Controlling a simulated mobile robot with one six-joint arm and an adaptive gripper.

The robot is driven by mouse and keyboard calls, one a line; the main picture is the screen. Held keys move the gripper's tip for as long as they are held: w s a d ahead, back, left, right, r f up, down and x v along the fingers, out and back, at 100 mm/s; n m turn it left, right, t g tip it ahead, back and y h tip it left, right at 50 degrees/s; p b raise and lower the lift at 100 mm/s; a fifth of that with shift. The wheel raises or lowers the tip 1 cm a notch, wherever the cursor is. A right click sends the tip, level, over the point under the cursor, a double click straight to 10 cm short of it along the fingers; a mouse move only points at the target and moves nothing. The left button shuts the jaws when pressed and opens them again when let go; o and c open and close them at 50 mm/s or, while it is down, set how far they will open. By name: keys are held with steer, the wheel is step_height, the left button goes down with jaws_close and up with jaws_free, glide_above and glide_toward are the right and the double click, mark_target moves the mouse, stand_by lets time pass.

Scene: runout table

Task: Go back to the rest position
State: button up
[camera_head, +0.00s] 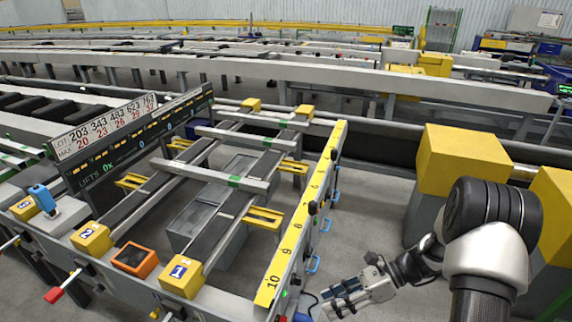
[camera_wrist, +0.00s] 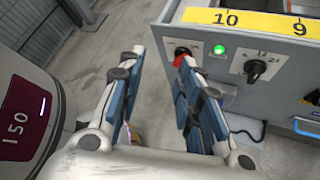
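My gripper (camera_head: 338,298) is at the lower right of the head view, low beside the near right end of the runout table (camera_head: 245,183). In the wrist view my gripper (camera_wrist: 162,62) has its two blue-padded fingers apart, with only grey floor visible between them. It holds nothing that I can see. A table end panel (camera_wrist: 262,85) with a red knob (camera_wrist: 181,55), a lit green light (camera_wrist: 218,51) and a black rotary switch (camera_wrist: 254,70) is just beyond the right finger. I cannot tell the exact gap to it.
A yellow numbered strip (camera_head: 300,215) runs along the table's right rail, with blue handles (camera_head: 313,263) below it. Yellow blocks (camera_head: 460,158) stand behind and beside my arm. Open floor (camera_head: 365,220) lies between table and blocks.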

steer(key=s+a+r+n+h, duration=0.1)
steer(key=s+r+n+h, duration=0.25)
steer(key=r+n, duration=0.35)
steer(key=s+r+n+h, duration=0.3)
steer(key=s+r+n, duration=0.15)
steer(key=r, duration=0.55)
steer(key=s+d+r+n+t+h, duration=0.2)
steer(key=s+r+n+t+h, duration=0.3)
steer(key=s+r+n, duration=0.3)
steer(key=shift+s+d+n+t, duration=0.2)
steer(key=shift+s+n+t, duration=0.5)
steer(key=shift+s+n, duration=0.7)
steer(key=shift+s+m+h, duration=0.15)
steer(key=shift+m+h, duration=0.1)
steer(key=shift+c, duration=0.2)
